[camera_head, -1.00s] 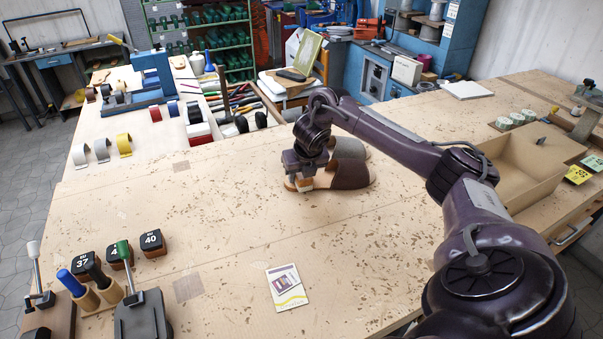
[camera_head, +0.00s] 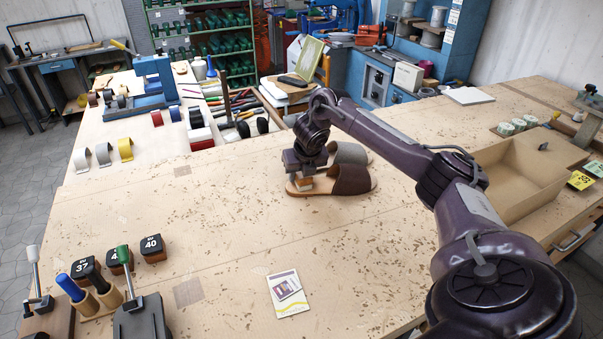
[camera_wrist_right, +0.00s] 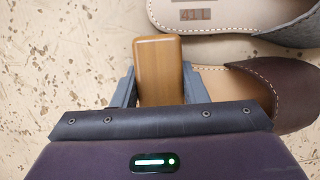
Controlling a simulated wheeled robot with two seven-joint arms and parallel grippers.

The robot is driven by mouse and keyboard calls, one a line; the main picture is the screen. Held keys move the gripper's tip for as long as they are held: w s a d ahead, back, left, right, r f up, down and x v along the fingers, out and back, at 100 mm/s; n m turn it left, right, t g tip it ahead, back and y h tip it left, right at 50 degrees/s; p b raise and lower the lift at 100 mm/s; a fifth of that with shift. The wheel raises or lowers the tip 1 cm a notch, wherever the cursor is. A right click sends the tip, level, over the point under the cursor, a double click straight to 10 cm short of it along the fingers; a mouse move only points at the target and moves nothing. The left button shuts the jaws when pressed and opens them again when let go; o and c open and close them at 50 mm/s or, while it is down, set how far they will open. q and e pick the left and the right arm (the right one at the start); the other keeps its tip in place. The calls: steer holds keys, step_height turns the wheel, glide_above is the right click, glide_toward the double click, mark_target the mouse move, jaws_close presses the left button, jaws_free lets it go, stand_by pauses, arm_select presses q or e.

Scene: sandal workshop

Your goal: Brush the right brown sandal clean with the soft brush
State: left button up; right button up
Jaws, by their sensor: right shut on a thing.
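The brown sandal (camera_head: 352,181) lies on the workbench with its strap at the right and its open heel end at the left. It also shows in the right wrist view (camera_wrist_right: 272,92). A grey sandal (camera_head: 350,153) lies just behind it. My right gripper (camera_head: 303,180) is shut on the wooden-backed brush (camera_wrist_right: 160,70), low over the brown sandal's heel end. The fingers grip the sides of the brush. The brush and gripper hide part of the insole, and I cannot tell whether the bristles touch it. My left gripper is not in view.
A booklet (camera_head: 288,293) lies on the bench in front. Number blocks (camera_head: 153,248) and upright-handled tools (camera_head: 140,310) stand at the front left. An open cardboard-coloured box (camera_head: 520,185) is at the right. The bench between is clear apart from scattered flecks.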

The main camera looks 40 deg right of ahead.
steer(key=shift+s+a+f+p, duration=0.1)
steer(key=shift+s+a+p, duration=0.25)
steer(key=shift+s, duration=0.25)
steer(key=shift+s+a+p, duration=0.2)
steer(key=shift+s+a, duration=0.25)
steer(key=shift+s, duration=0.1)
step_height(320, 180, up, 8)
steer(key=p, duration=0.7)
steer(key=shift+w, duration=0.1)
